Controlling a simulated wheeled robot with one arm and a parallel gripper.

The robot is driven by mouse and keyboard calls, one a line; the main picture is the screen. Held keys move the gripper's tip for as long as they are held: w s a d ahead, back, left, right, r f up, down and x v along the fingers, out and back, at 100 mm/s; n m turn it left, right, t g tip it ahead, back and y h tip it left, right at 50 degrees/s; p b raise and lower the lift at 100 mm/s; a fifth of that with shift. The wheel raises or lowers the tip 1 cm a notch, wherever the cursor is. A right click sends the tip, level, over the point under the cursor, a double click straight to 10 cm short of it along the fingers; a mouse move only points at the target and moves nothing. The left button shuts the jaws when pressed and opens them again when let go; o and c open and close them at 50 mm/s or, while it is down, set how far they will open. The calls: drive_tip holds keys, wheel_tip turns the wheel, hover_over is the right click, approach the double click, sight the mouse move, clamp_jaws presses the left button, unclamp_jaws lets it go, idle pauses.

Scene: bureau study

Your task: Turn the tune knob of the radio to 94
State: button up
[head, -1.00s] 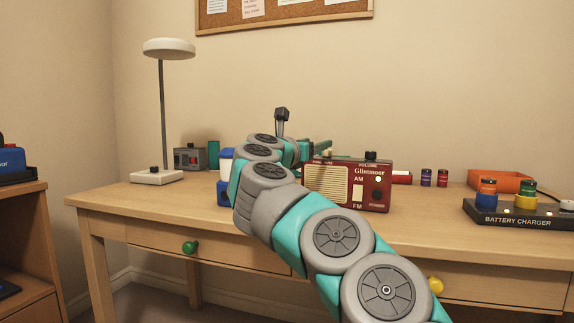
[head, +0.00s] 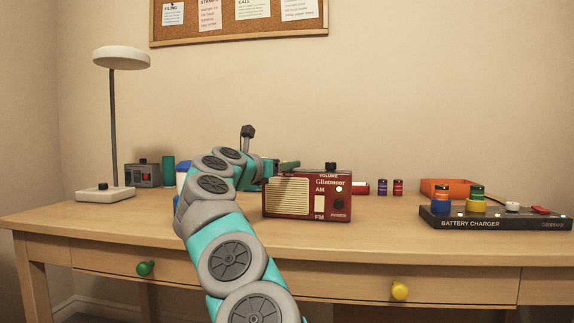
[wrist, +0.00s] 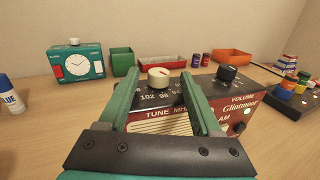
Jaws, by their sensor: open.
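The red radio (head: 307,196) stands upright on the desk, with a cream grille and the name Glintmoor on its front. In the wrist view its dark top (wrist: 190,88) shows a cream tune knob (wrist: 158,77) beside printed numbers, with 102 and 98 readable. The black volume knob (wrist: 227,73) sits to its right. My gripper (wrist: 163,85) is open, its two green fingers spread on either side of the tune knob, apart from it as far as I can tell. In the head view the tune knob is hidden by my arm; a green finger (head: 289,165) shows above the radio.
A battery charger (head: 495,217) and orange tray (head: 440,187) are at right. A lamp (head: 112,120) stands at left. The desk front right of the radio is clear.

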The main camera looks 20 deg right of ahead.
drive_tip(key=shift+w+d+r+p, duration=0.25)
drive_tip(key=shift+w+p, duration=0.05)
drive_tip(key=shift+p, duration=0.1)
drive_tip(key=shift+p+x, duration=0.45)
drive_tip(key=shift+x, duration=0.5)
drive_tip(key=shift+f, duration=0.2)
clamp_jaws()
